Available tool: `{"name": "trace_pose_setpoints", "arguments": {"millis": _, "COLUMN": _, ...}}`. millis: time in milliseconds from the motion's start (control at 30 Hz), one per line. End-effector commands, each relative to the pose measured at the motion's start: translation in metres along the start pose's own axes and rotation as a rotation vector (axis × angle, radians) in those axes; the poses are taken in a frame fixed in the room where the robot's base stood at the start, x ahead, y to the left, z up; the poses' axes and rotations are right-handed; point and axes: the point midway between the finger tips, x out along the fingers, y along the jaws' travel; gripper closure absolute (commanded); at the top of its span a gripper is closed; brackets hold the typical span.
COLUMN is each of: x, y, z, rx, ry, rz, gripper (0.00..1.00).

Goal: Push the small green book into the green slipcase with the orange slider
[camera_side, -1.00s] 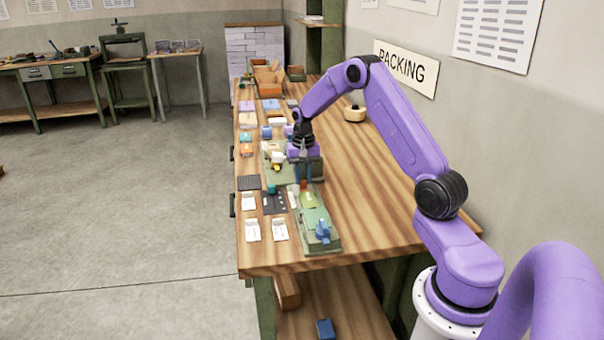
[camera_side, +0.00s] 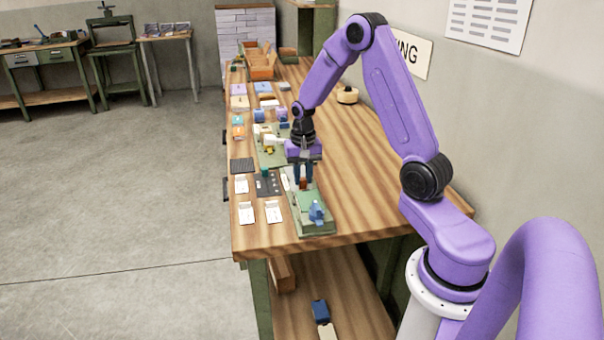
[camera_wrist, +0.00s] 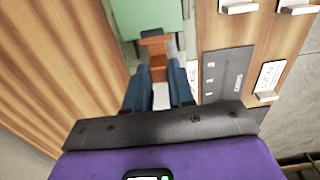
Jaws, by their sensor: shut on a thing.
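My gripper (camera_side: 303,180) points down over the far end of the green holder (camera_side: 318,231). In the wrist view, my gripper (camera_wrist: 158,90) is shut on the orange slider (camera_wrist: 155,45), whose crossbar lies close to the edge of a flat green piece (camera_wrist: 148,16). The slider (camera_side: 303,184) is small in the side view. The green slipcase (camera_side: 314,201) is on the holder beside a blue part (camera_side: 316,213). I cannot separate the small green book from the slipcase in either current view.
A dark labelled plate (camera_wrist: 228,75) and white cards lie beside the holder. More white cards (camera_side: 247,212) lie at the table's left edge. A green mat (camera_side: 272,157) with small items is farther back. The wooden table is clear to the right.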

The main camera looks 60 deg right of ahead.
Motion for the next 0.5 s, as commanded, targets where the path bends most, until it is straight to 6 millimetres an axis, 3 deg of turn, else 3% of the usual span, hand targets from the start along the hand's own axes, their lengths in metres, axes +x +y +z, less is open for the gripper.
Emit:
{"name": "trace_pose_setpoints", "arguments": {"millis": 133, "x": 0.0000, "y": -0.0014, "z": 0.0069, "rx": -0.002, "ry": -0.019, "rz": 0.006, "gripper": 1.00}}
{"name": "trace_pose_setpoints", "arguments": {"millis": 167, "x": 0.0001, "y": -0.0014, "z": 0.0071, "rx": -0.003, "ry": -0.020, "rz": 0.007, "gripper": 0.67}}
{"name": "trace_pose_setpoints", "arguments": {"millis": 200, "x": 0.0002, "y": -0.0014, "z": 0.0070, "rx": -0.003, "ry": -0.020, "rz": 0.007, "gripper": 0.54}}
{"name": "trace_pose_setpoints", "arguments": {"millis": 500, "x": -0.0001, "y": -0.0005, "z": 0.0044, "rx": -0.002, "ry": -0.014, "rz": 0.005, "gripper": 0.51}}
